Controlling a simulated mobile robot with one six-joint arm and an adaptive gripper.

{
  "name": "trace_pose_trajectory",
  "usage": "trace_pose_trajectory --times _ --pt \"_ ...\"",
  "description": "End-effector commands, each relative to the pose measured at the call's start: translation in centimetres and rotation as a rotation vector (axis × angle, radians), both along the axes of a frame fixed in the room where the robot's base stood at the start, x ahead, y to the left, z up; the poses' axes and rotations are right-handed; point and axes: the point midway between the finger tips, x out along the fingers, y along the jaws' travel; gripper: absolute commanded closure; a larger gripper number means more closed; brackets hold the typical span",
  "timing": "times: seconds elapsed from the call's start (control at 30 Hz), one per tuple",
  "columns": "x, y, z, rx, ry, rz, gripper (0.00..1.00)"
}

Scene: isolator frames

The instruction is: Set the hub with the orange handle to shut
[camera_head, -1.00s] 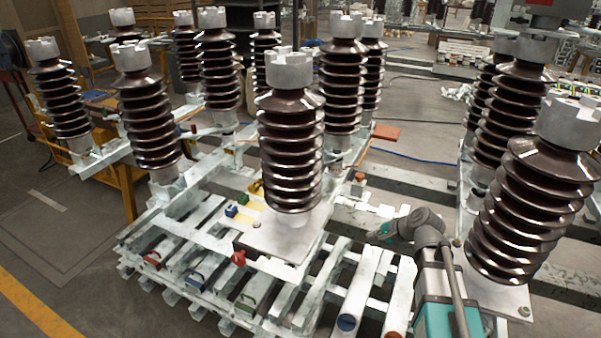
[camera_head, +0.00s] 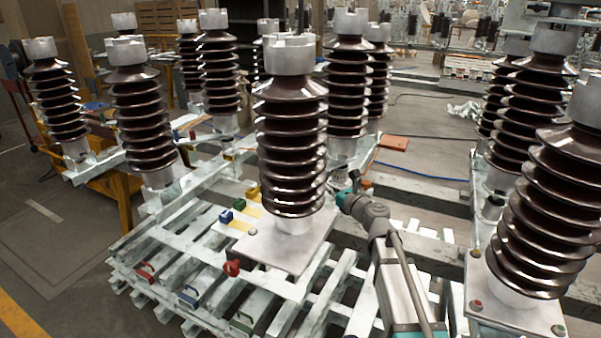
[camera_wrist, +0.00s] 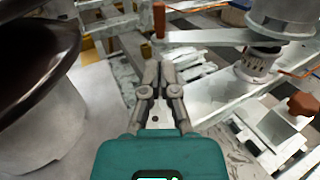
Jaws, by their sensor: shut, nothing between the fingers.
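In the wrist view an orange upright handle (camera_wrist: 159,19) stands at the left end of a flat grey bar (camera_wrist: 215,36). The bar runs right to a round grey hub (camera_wrist: 260,62) below a pale column base. I cannot tell the hub's setting or whether bar and hub are one piece. My gripper (camera_wrist: 161,66) is shut and empty, its fingertips pointing toward the handle and apart from it in the picture. In the head view my gripper (camera_head: 347,186) is beside the central dark insulator, its tips partly hard to make out.
A dark ribbed insulator (camera_head: 291,140) stands close left of my gripper; another (camera_head: 550,200) stands at right. A red-brown knob (camera_wrist: 303,105) is right of my gripper. Red (camera_head: 145,272), blue and green handles lie on the front frame.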

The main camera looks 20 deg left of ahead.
Motion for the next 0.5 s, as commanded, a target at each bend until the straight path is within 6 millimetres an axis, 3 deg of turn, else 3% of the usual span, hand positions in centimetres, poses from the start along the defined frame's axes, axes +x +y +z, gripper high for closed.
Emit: trace_pose_trajectory --times 0.5 --pt "0.7 1.1 0.0 -0.003 -0.004 0.002 1.0"
